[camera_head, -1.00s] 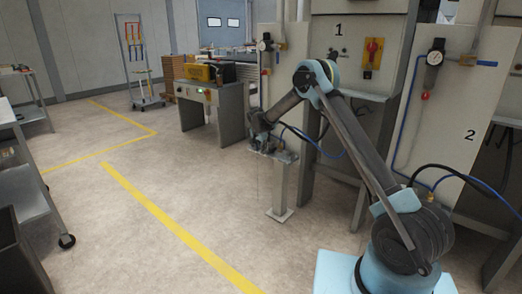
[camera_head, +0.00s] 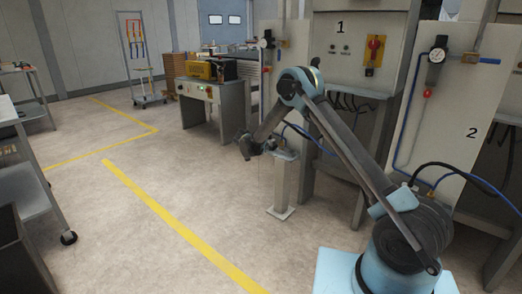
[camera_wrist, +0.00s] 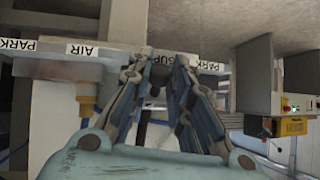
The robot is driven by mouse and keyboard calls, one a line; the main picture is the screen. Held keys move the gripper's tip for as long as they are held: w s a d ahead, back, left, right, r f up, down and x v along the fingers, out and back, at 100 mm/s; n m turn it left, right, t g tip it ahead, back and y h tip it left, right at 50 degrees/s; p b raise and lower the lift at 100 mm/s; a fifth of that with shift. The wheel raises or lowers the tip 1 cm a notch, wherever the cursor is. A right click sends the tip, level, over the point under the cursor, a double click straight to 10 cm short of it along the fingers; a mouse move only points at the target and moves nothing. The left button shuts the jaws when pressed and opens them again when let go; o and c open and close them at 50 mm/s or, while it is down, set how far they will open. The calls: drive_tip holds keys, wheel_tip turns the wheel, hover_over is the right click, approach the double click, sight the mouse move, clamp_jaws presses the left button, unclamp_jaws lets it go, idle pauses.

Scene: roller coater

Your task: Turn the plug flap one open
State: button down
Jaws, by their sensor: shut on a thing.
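The post (camera_head: 283,183) with a small plate on top stands left of the grey cabinet, at the middle of the head view. I cannot tell clearly whether this is plug flap one. In the head view my gripper (camera_head: 246,146) is small and dark, just left of the post's top.
A brass-yellow fitting (camera_wrist: 88,100) hangs under the plate close to the fingers. Cabinet 1 (camera_head: 341,75) and panel 2 (camera_head: 460,120) with blue hoses stand to the right. A bench (camera_head: 198,100) is behind.

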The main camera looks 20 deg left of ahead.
drive_tip(key=shift+s+a+f+n+t+h, duration=0.2)
drive_tip(key=shift+f+t, duration=0.35)
drive_tip(key=shift+t, duration=0.4)
drive_tip(key=shift+s+d+f+n+t+h, duration=0.1)
drive_tip(key=shift+f+t+h, duration=0.35)
drive_tip(key=shift+t, duration=0.45)
drive_tip(key=shift+s+a+f+n+t+h, duration=0.1)
drive_tip(key=shift+f+t+h, duration=0.05)
drive_tip(key=shift+f+t, duration=0.65)
drive_tip(key=shift+d+r, duration=0.1)
drive_tip(key=c, duration=1.4)
unclamp_jaws()
drive_tip(key=shift+w, duration=0.1)
drive_tip(key=shift+c, duration=0.2)
drive_tip(key=v, duration=1.2)
drive_tip(key=shift+f, duration=0.3)
